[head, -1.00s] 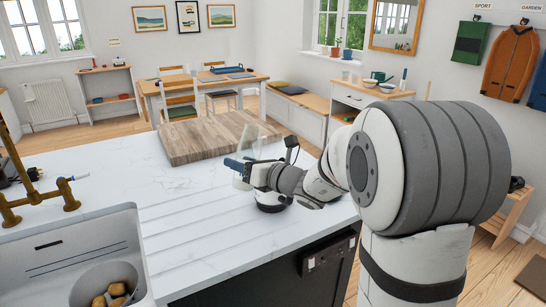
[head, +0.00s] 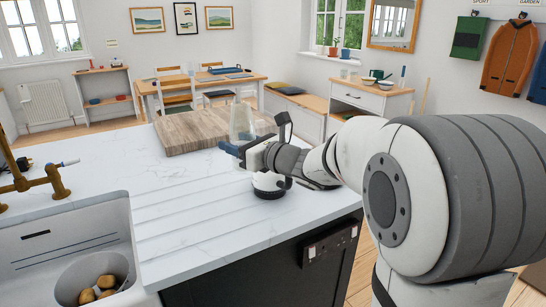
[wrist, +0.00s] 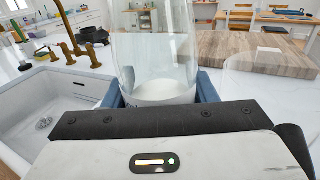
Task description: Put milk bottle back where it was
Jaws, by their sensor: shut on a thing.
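The milk bottle (head: 243,122) is clear glass and stands out above my gripper in the head view. In the wrist view the bottle (wrist: 158,50) looks roughly upright, with white at its bottom. My gripper (head: 232,150) has blue fingers, shut around the lower part of the bottle; they show on both sides of it in the wrist view (wrist: 160,90). The gripper is over the white worktop (head: 185,195), near the wooden board. Whether the bottle's base touches the worktop is hidden.
A thick wooden board (head: 190,134) lies on the worktop behind the gripper. A white sink (head: 115,230) with a bowl of potatoes (head: 97,290) and a brass tap (head: 40,182) are at left. The worktop between sink and board is clear.

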